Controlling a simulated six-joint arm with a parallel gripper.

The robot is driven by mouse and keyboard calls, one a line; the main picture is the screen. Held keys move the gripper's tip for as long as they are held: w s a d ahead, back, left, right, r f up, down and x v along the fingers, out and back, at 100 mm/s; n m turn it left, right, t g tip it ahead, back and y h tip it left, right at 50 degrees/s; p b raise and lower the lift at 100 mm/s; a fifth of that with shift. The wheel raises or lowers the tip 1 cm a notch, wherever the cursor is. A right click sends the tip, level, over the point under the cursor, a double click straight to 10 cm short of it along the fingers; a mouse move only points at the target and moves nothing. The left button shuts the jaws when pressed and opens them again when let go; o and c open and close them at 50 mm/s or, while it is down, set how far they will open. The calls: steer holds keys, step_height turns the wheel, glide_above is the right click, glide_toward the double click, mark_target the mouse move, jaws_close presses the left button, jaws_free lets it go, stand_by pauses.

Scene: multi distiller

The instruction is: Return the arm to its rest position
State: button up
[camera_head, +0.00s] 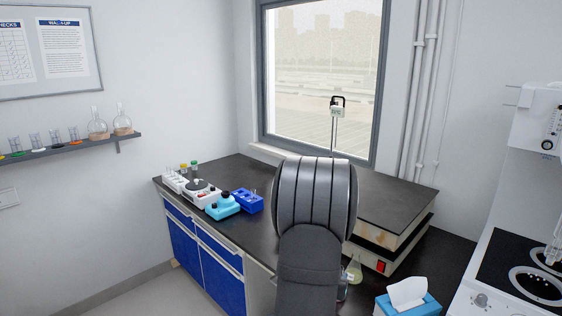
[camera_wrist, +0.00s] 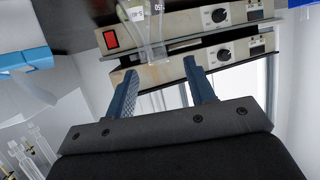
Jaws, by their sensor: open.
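My gripper (camera_wrist: 160,69) shows in the wrist view with its two blue-grey fingers spread apart and nothing between them. Beyond the fingers is the front of a hot plate unit (camera_wrist: 155,74) with knobs and a red switch; the wrist picture appears turned over. Glass flasks (camera_wrist: 150,40) with markings show near the fingertips; I cannot tell the exact gap. In the head view my arm stands upright in the middle of the picture and hides my gripper.
The dark-topped hot plate (camera_head: 395,210) stands right of my arm, with a flask (camera_head: 354,270) in front. A tissue box (camera_head: 408,300) is at the lower right. A blue rack (camera_head: 247,200) and small devices sit at left. The black bench between is partly clear.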

steer(key=a+f+n+y, duration=0.2)
steer(key=a+f+y, duration=0.1)
steer(key=a, duration=0.4)
steer(key=a+f+n+t+y, duration=0.1)
steer(key=a+f+n+y, duration=0.2)
steer(key=a, duration=0.5)
steer(key=shift+s+t, duration=0.3)
steer(key=shift+s, duration=0.05)
steer(key=d+r+m+g+h, duration=0.1)
steer(key=d+r+m+h, duration=0.1)
steer(key=d, duration=0.6)
steer(key=d+r+m+h, duration=0.3)
steer(key=d+r+h, duration=0.1)
steer(key=d, duration=0.5)
steer(key=shift+w+r+m+g+h, duration=0.3)
steer(key=shift+r+g, duration=0.1)
steer(key=shift+r, duration=0.1)
